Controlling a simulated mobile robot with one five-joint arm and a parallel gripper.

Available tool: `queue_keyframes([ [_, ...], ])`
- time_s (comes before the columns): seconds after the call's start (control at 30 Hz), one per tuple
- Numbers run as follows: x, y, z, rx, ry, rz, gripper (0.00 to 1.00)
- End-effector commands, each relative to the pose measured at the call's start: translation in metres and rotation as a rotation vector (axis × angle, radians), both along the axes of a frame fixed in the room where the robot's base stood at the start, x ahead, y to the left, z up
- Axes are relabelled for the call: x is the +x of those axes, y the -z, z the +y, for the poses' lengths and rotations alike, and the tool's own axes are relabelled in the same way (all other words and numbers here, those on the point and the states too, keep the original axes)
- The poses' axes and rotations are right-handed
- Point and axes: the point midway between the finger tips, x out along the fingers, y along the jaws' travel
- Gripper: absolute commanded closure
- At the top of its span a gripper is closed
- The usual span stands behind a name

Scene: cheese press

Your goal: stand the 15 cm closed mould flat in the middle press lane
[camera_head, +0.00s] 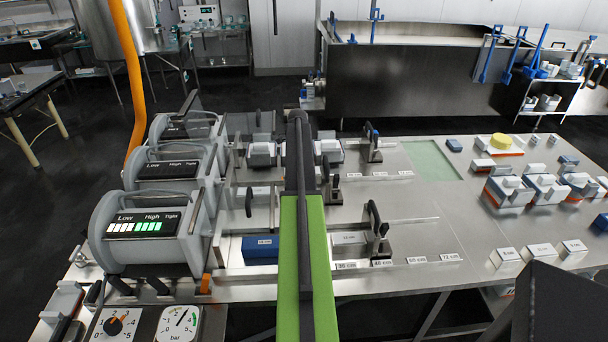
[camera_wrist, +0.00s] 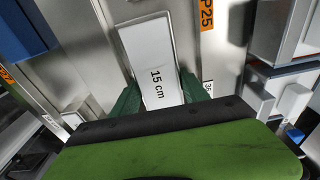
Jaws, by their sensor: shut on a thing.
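The 15 cm mould (camera_wrist: 148,50) is a pale block with a "15 cm" label on its face. My gripper (camera_wrist: 160,95) is shut on it, with dark green fingers on either side of its near end. Bare metal shows around the mould in the wrist view; I cannot tell whether it touches the surface. In the head view my arm hides the mould and gripper. The middle press lane (camera_head: 262,205) runs right from the middle press unit (camera_head: 170,170), partly behind my arm. A black-handled clamp (camera_head: 333,190) stands at its right.
The front lane holds a blue block (camera_head: 260,247) and a white block (camera_head: 348,240), with a clamp (camera_head: 378,225) at its right. White moulds (camera_head: 262,150) stand in the back lane. Several moulds (camera_head: 508,190) stand at the table's right. The metal between is mostly clear.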

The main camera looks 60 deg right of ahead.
Motion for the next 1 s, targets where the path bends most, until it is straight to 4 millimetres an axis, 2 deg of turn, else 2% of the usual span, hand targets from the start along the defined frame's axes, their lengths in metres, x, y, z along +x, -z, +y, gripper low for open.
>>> queue_keyframes([
  [0.03,0.0,0.014,0.0,0.0,0.0,0.0,1.0],
  [0.6,-0.001,0.084,0.0,0.0,0.001,0.0,1.0],
  [0.73,-0.001,0.089,0.0,0.0,0.001,0.0,1.0],
  [1.0,-0.001,0.088,-0.001,0.0,0.001,0.0,1.0],
])
